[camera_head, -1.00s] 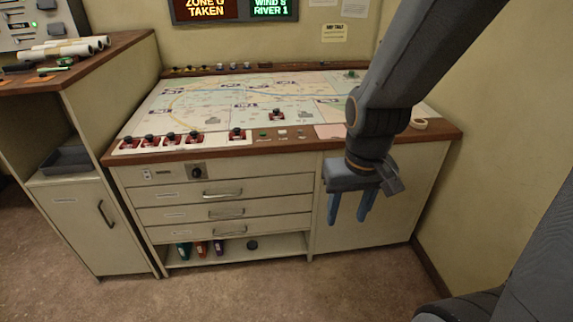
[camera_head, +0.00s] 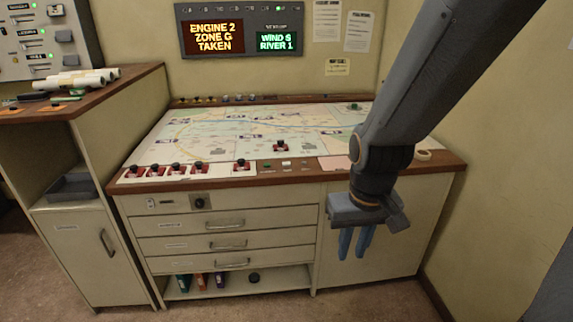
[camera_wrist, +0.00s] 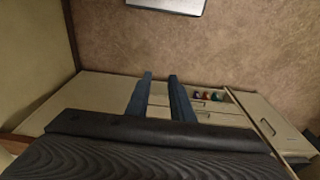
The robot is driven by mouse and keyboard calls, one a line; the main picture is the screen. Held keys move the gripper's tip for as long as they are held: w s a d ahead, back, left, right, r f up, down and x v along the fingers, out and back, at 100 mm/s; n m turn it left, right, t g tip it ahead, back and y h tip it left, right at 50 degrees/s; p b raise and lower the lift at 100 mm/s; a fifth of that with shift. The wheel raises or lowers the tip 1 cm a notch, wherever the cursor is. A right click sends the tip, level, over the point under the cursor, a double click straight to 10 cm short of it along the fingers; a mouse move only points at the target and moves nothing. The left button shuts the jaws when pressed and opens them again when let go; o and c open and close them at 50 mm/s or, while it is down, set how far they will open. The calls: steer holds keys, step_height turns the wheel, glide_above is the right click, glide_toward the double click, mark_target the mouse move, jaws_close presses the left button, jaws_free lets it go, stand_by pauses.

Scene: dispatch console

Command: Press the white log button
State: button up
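Labels are too small to read. My gripper (camera_head: 353,256) hangs fingers down in front of the cabinet, right of the white button and below the console top, touching nothing. In the wrist view my two blue fingers (camera_wrist: 160,78) are partly apart with nothing between them; the buttons are not in that view.
A tape roll (camera_head: 423,155) lies at the right end. Drawer handles (camera_head: 226,223) stick out below. A wall stands close at the right.

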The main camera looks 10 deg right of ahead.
jaws_close()
stand_by(1.4)
